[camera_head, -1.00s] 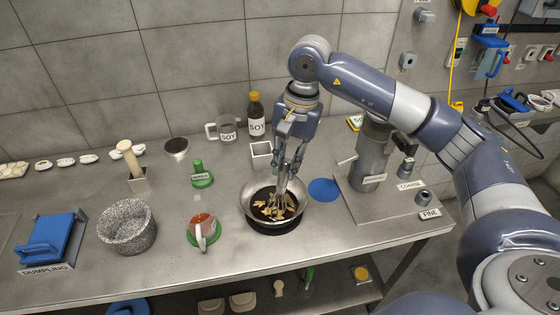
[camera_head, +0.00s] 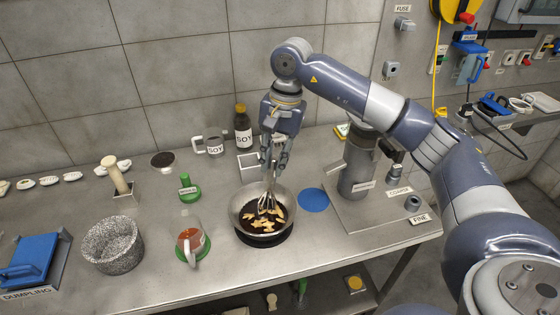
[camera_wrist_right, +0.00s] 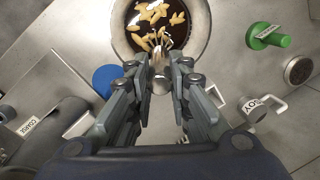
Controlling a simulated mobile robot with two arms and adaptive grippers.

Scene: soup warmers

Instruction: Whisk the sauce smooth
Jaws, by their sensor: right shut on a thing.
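A round metal pan (camera_head: 237,204) stands on a dark ring on the steel counter. It holds dark sauce (camera_head: 252,222) with several pale yellow pieces in it. My right gripper (camera_head: 272,168) is above the pan, shut on the handle of a wire whisk (camera_head: 266,202). The whisk's wires reach down into the sauce, near the pan's far side. In the right wrist view the fingers (camera_wrist_right: 160,85) close around the whisk handle, and the pan (camera_wrist_right: 205,40) is at the top. My left gripper is not in view.
A glass jug with red liquid (camera_head: 188,240) stands left of the pan, a speckled stone bowl (camera_head: 112,246) further left. A soy bottle (camera_head: 243,130) and square container (camera_head: 250,172) are behind. A blue disc (camera_head: 313,200) and grinder (camera_head: 357,170) are right.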

